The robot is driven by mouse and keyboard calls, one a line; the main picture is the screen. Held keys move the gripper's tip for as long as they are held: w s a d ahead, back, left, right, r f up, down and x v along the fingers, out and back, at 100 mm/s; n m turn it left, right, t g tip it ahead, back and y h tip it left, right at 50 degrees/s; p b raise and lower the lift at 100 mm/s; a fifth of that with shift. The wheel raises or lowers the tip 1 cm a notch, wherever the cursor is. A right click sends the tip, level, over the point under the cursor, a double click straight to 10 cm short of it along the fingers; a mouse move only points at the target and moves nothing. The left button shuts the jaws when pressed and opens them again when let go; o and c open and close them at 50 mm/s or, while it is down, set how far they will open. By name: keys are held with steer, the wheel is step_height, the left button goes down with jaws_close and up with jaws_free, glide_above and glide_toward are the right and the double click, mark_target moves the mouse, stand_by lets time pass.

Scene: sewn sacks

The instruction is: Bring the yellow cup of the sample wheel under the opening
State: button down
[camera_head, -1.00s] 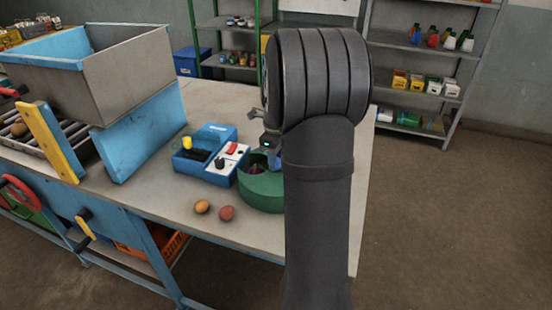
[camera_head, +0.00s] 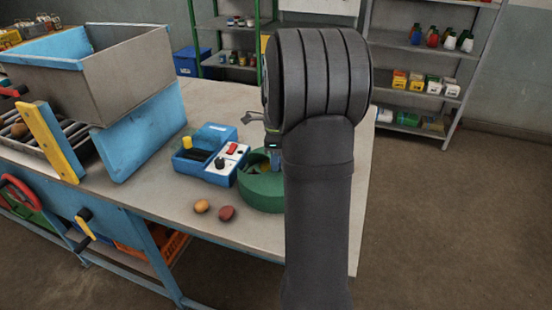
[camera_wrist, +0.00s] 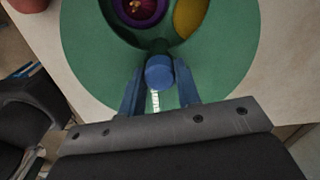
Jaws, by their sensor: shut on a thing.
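The sample wheel (camera_wrist: 85,50) has a round green cover with a large opening at the top of the wrist view. It also stands as a green drum (camera_head: 259,192) in the head view, partly behind my arm. A purple cup (camera_wrist: 140,10) with dark red contents fills the middle of the opening. The yellow cup (camera_wrist: 190,18) shows at the opening's right side, partly covered by the rim. My gripper (camera_wrist: 160,84) is shut on a blue-grey round knob (camera_wrist: 159,72) at the cover's near side. My arm hides much of the gripper in the head view.
A blue box (camera_head: 208,158) with switches and a yellow knob stands left of the wheel. Two round objects, one orange (camera_head: 201,206) and one red (camera_head: 227,213), lie in front. A grey hopper (camera_head: 140,75) stands far left. Bare tabletop lies behind the wheel.

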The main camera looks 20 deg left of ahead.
steer(key=shift+n, duration=5.4)
steer(key=shift+r, duration=0.1)
steer(key=c, duration=1.1)
jaws_free()
steer(key=shift+o, duration=0.2)
step_height(320, 180, up, 17)
steer(key=shift+r, duration=0.2)
steer(key=shift+f, duration=0.15)
step_height(320, 180, down, 17)
steer(key=shift+f, duration=0.15)
